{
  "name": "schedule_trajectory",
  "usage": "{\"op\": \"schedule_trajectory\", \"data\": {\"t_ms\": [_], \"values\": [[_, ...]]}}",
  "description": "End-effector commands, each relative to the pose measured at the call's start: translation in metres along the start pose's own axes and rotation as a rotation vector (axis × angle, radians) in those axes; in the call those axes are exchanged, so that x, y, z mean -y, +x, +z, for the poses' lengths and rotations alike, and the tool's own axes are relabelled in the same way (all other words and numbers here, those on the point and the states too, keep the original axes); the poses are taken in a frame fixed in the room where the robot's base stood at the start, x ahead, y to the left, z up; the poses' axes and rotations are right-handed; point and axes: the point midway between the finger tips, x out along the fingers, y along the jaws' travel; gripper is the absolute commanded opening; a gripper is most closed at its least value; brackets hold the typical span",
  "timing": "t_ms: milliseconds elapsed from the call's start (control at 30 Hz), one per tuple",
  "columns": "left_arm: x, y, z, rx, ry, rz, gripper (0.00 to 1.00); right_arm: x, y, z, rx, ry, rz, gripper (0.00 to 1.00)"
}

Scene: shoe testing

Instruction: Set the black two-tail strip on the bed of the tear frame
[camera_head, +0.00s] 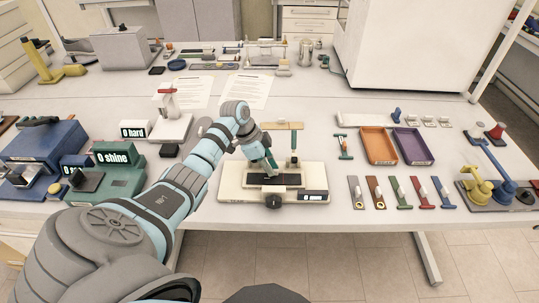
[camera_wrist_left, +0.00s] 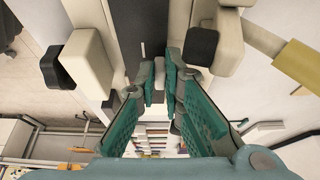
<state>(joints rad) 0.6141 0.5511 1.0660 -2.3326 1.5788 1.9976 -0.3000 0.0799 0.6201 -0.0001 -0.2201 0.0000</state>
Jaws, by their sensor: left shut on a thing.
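The tear frame (camera_head: 230,194) stands mid-table, with a cream base, a dark front knob and upright posts at the back. The black two-tail strip (camera_head: 284,181) shows as a dark patch over the bed of the tear frame. In the left wrist view the strip (camera_wrist_left: 140,22) runs lengthwise between cream blocks of the frame, with a thin light slit line. My left gripper (camera_head: 271,167) points down over the bed; its green fingers (camera_wrist_left: 160,78) are close together, shut on the strip. I cannot tell whether the strip touches the bed. My right gripper is not in view.
Orange (camera_head: 378,145) and purple (camera_head: 413,146) trays stand to the right, with several coloured tabs before them. A green tester (camera_head: 118,187) and a blue one stand at left. Paper sheets (camera_head: 247,91) lie behind.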

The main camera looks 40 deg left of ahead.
Motion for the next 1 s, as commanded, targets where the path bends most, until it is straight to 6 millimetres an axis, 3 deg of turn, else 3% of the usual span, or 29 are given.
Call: {"op": "schedule_trajectory", "data": {"t_ms": [67,100,200,567,667,900,1000], "values": [[0.0,0.003,0.001,0.0,0.0,0.0,0.0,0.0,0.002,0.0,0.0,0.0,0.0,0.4],[0.0,0.002,0.001,0.0,0.0,0.0,0.15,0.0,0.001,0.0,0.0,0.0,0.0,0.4],[0.0,0.002,0.001,0.0,0.0,0.0,0.31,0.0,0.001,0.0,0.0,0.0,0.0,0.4],[0.001,-0.003,0.001,0.001,0.0,-0.001,0.32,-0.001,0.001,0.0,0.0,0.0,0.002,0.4],[0.001,-0.02,0.001,0.0,0.0,-0.003,0.32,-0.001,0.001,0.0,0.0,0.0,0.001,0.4],[0.002,-0.086,0.001,0.002,0.001,-0.005,0.32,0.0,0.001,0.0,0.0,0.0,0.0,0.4],[0.001,-0.106,0.001,0.001,0.0,-0.002,0.32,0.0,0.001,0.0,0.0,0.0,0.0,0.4]]}}
